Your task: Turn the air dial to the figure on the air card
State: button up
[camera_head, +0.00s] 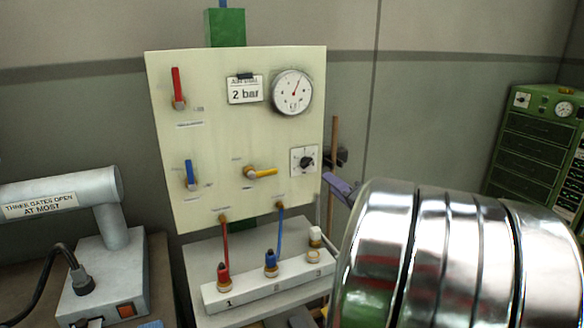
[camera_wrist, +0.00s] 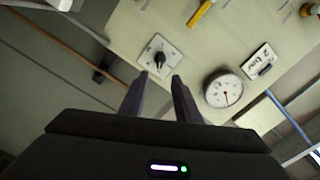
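The air card (camera_head: 245,90) reads "2 bar" and hangs on the cream panel (camera_head: 210,135); it also shows tilted in the wrist view (camera_wrist: 260,62). The air dial (camera_head: 306,161) is a small black knob on a square white plate at the panel's lower right; its figures are too small to read. In the wrist view the dial (camera_wrist: 159,58) lies just beyond my fingertips. My gripper (camera_wrist: 160,79) is open and empty, its two fingers apart, with no contact visible. In the head view a purple finger (camera_head: 341,188) shows right of and below the dial.
A round gauge (camera_head: 292,92) sits above the dial, needle up and right. Red (camera_head: 178,88), blue (camera_head: 190,175) and yellow (camera_head: 262,172) levers are on the panel. A brown pole (camera_head: 334,130) with a dark clamp stands beside the panel. A white block (camera_head: 265,287) with hoses lies below.

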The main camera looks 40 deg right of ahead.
aim_at(308, 165)
jog(key=shift+w, duration=0.1)
jog(key=x, duration=1.3)
jog(key=shift+w+d, duration=0.15)
jog(key=shift+w, duration=0.2)
jog(key=shift+c, duration=0.5)
jog(key=c, duration=0.6)
jog(key=shift+c, duration=0.2)
